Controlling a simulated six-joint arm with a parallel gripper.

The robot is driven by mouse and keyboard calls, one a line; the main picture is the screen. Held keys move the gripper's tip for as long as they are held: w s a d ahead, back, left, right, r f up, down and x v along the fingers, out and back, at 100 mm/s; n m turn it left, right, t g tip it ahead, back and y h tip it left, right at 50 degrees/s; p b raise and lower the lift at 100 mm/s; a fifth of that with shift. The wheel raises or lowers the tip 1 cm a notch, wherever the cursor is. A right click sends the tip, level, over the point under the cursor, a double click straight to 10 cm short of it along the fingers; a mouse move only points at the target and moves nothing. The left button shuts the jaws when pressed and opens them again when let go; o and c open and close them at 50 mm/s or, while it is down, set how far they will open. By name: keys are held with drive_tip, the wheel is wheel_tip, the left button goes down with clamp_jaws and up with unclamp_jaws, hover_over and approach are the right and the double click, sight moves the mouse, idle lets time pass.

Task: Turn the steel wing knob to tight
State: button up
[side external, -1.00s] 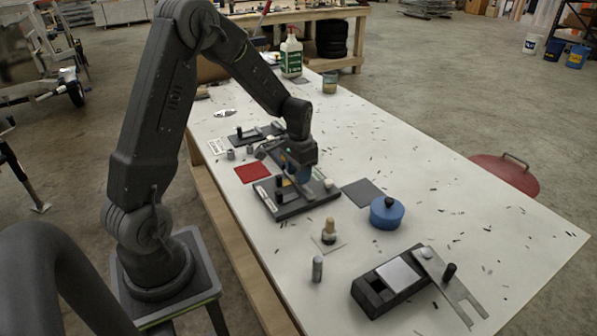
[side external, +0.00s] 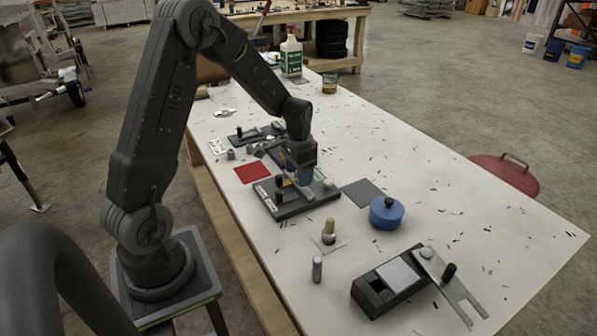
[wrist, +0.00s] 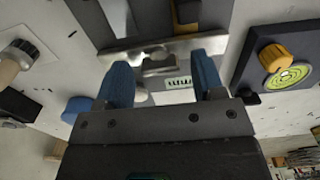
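A steel wing-shaped part (wrist: 160,64), apparently the wing knob, shows between my fingertips in the wrist view. A wider bright steel bar lies across just beyond it. My gripper (wrist: 163,74) has two blue fingers set well apart, with visible space on both sides of the part; I see no firm contact. In the side external view my gripper (side external: 298,172) points down close over a dark base plate (side external: 290,210). There the gripper hides the knob. I cannot read the knob's tight mark.
A white ball knob (side external: 328,183) is on the base plate's right. A blue lidded pot (side external: 387,213), a tan-topped peg (side external: 329,231) and a dark box (side external: 385,285) stand nearer. The table's right side is mostly clear.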

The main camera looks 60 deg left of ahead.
drive_tip(key=shift+o, duration=0.2)
wheel_tip(320, 180, up, 14)
idle(0.5)
drive_tip(key=shift+f, duration=0.1)
drive_tip(key=s+d+r+t, duration=0.2)
drive_tip(key=s+d+r, duration=0.1)
drive_tip(key=s+d, duration=0.6)
drive_tip(key=s+d+r+t, duration=0.3)
drive_tip(key=s+d, duration=0.5)
drive_tip(key=d, duration=0.1)
drive_tip(key=shift+s+d+t, duration=0.2)
drive_tip(key=shift+s+t, duration=0.1)
drive_tip(key=shift+s, duration=0.05)
drive_tip(key=shift+r, duration=0.1)
